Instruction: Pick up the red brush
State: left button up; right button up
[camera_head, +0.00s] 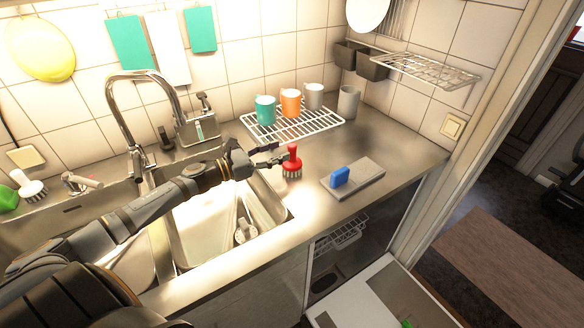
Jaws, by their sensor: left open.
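The red brush (292,161) stands upright on the steel counter, bristles down, just right of the sink's far right corner. My left gripper (277,154) reaches over the sink from the left. It is open, with its fingers pointing right at the brush's left side. I cannot tell whether the fingers touch the brush or how far they reach around it. My right gripper is not in view.
A wire rack (292,125) with several mugs stands behind the brush. The tap (143,78) rises behind the sink. An open door (385,296) is below the counter.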

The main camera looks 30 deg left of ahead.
aim_at(288, 149)
pick_arm(q)
jog(key=shift+w+d+b, duration=0.3)
jog(key=shift+d+b, duration=0.05)
jog(key=p+x, duration=0.1)
jog(key=x, duration=0.2)
jog(key=shift+w+d+r, duration=0.15)
jog(key=shift+d, duration=0.15)
jog(key=shift+w+d, duration=0.25)
jog(key=shift+w, duration=0.1)
grip_shut()
